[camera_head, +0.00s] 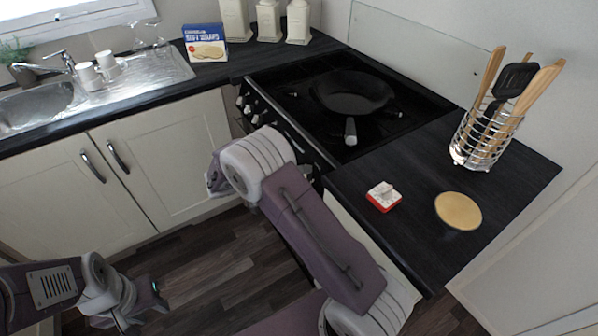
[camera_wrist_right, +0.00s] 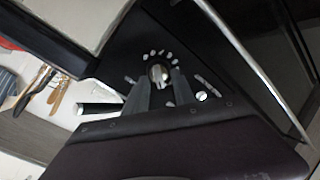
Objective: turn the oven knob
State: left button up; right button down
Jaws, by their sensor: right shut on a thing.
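The oven knob (camera_wrist_right: 158,72) is a round metallic knob on a dark panel with pale marks around it, seen in the right wrist view. My right gripper (camera_wrist_right: 162,80) has one finger on each side of this knob and is shut on it. In the head view the oven's knob row (camera_head: 252,106) runs along the front of the stove, and my right forearm and wrist hide the right gripper and part of the row. My left gripper (camera_head: 156,294) is low at the lower left, over the floor and away from the stove; its opening is unclear.
A black frying pan (camera_head: 352,92) sits on the stove (camera_head: 290,82). The right counter holds a red and white timer (camera_head: 383,196), a round wooden board (camera_head: 458,210) and a wire utensil holder (camera_head: 484,140). A blue box (camera_head: 205,42) stands near the sink (camera_head: 150,72).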

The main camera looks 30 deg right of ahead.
jog(key=shift+s+a+f+n+g+y+p, duration=0.15)
jog(key=shift+n+p, duration=1.95)
jog(key=shift+n, duration=3.05)
jog(key=shift+s+f+n+g+y+p, duration=0.1)
jog(key=shift+s+f+n+g+p, duration=0.15)
jog(key=shift+n+p, duration=3.4)
jog(key=shift+s+a+f+n+g+y+p, duration=0.15)
jog(key=shift+n+p, duration=0.45)
jog(key=shift+n, duration=6)
jog(key=shift+d, duration=0.1)
jog(key=c, duration=1.1)
grip_release()
jog(key=shift+o, duration=0.2)
